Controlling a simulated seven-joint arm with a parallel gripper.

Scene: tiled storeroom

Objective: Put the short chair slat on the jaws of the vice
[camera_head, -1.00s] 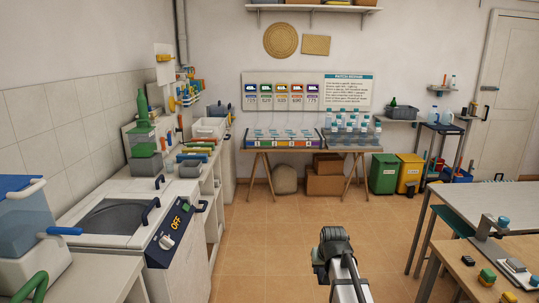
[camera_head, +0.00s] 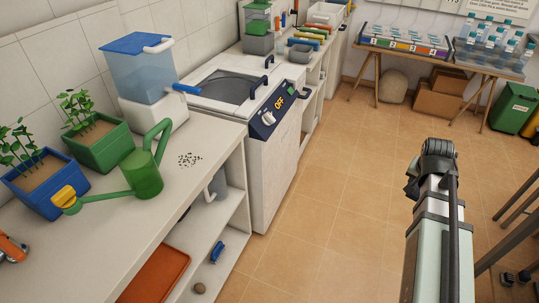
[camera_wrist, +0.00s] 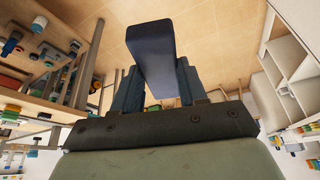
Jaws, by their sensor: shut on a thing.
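A dark blue, flat bar, which looks like the short chair slat (camera_wrist: 152,48), juts out from my gripper (camera_wrist: 158,78) in the wrist view. The gripper's two blue-grey fingers are shut on it, one on each side. The slat is held in the air above the tiled floor. In the head view only my arm shows at the right; the gripper and slat cannot be made out there. I cannot identify the vice in either view.
A white counter (camera_head: 100,235) at the left holds two planters (camera_head: 108,150), a green watering can (camera_head: 142,175) and a blue-lidded container (camera_head: 142,70). A washer-like machine (camera_head: 270,150) stands beyond it. Tiled floor (camera_head: 335,220) is clear between counter and arm.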

